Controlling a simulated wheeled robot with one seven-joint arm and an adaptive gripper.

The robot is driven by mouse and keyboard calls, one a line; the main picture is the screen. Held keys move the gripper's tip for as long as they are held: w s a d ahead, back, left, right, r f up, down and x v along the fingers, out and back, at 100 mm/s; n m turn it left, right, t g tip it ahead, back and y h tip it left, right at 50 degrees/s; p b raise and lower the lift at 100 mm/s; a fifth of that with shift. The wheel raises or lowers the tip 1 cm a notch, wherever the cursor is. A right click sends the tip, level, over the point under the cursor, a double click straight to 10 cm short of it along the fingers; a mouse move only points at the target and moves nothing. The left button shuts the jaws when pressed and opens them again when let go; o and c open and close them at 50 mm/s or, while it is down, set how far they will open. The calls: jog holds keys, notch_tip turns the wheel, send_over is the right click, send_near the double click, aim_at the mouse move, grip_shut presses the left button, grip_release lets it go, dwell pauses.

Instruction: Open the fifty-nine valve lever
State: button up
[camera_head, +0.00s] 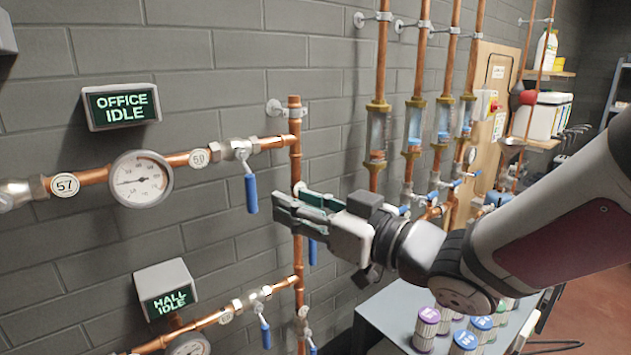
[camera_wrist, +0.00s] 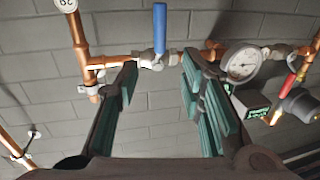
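A blue valve lever (camera_head: 250,193) hangs straight down from a valve (camera_head: 238,150) on the upper horizontal copper pipe. The round tag (camera_head: 199,158) left of that valve is too small to read surely. In the wrist view, which looks upside down, this blue lever (camera_wrist: 160,28) points up, beyond the gap between the fingertips. My gripper (camera_head: 290,208) is to the right of the lever and apart from it. In the wrist view my gripper (camera_wrist: 160,75) is open, with nothing between its fingers. A second blue lever (camera_head: 312,251) is partly hidden below my gripper.
A gauge (camera_head: 141,179) and an OFFICE IDLE sign (camera_head: 121,106) are left of the valve. A vertical pipe (camera_head: 296,160) stands close behind my gripper. A lower pipe has another blue lever (camera_head: 265,332) and a HALL IDLE sign (camera_head: 166,289). A table (camera_head: 385,305) with several canisters stands at lower right.

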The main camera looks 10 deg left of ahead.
aim_at(254, 186)
jog(key=b+x, duration=0.1)
jog(key=x, duration=1.1)
jog(key=shift+w+a+f, duration=0.1)
grip_shut()
